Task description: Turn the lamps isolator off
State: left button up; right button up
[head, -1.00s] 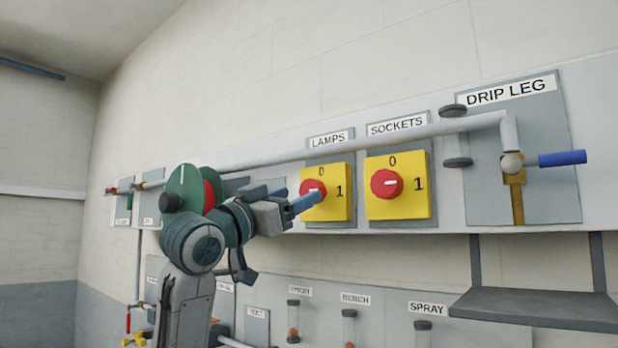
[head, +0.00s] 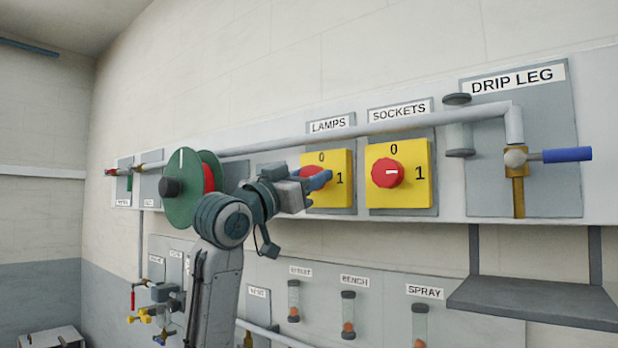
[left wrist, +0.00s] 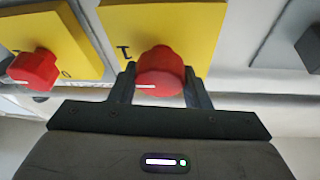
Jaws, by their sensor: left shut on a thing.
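The lamps isolator is a yellow plate (head: 341,194) with 0 at the top and 1 at the right, under the LAMPS label (head: 330,125). Its red knob (head: 312,173) is partly hidden behind my left gripper (head: 322,180). In the left wrist view the red knob (left wrist: 160,72) sits between the two fingers of my left gripper (left wrist: 160,92), which is shut on it. The knob's white mark (left wrist: 145,87) points towards the 1 side. My right gripper is not in view.
The sockets isolator (head: 400,192), yellow with a red knob, is just right of the lamps one. A pipe (head: 400,127) runs above both. A blue-handled drip leg valve (head: 566,155) and a grey shelf (head: 530,302) are farther right. A green disc (head: 182,200) is left.

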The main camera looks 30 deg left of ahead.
pick_arm(q)
jog(key=shift+n, duration=0.4)
jog(key=n+y+b, duration=0.1)
jog(key=n+y, duration=0.1)
jog(key=n, duration=0.1)
jog(key=n+y+b, duration=0.1)
jog(key=n+b, duration=0.1)
jog(key=n, duration=0.1)
jog(key=shift+f+t+y, duration=0.15)
jog(key=shift+t+y, duration=0.15)
jog(key=shift+y, duration=0.1)
jog(key=n+y+b, duration=0.1)
jog(key=n, duration=0.2)
jog(key=n+y+b, duration=0.2)
jog(key=n, duration=0.2)
jog(key=shift+g, duration=0.4)
jog(key=n+y+b, duration=0.1)
jog(key=n, duration=0.2)
jog(key=n+g+y+b, duration=0.1)
jog(key=n+b, duration=0.1)
jog(key=shift+n+g, duration=0.3)
jog(key=shift+n, duration=0.1)
jog(key=shift+n+g+y+b, duration=0.4)
jog(key=shift+n+b, duration=0.2)
jog(key=shift+n, duration=0.55)
jog(key=shift+n+g+y+b, duration=0.3)
jog(key=shift+n+g+b, duration=0.25)
jog(key=shift+n, duration=0.6)
jog(key=o, duration=1)
jog(key=shift+c, duration=0.2)
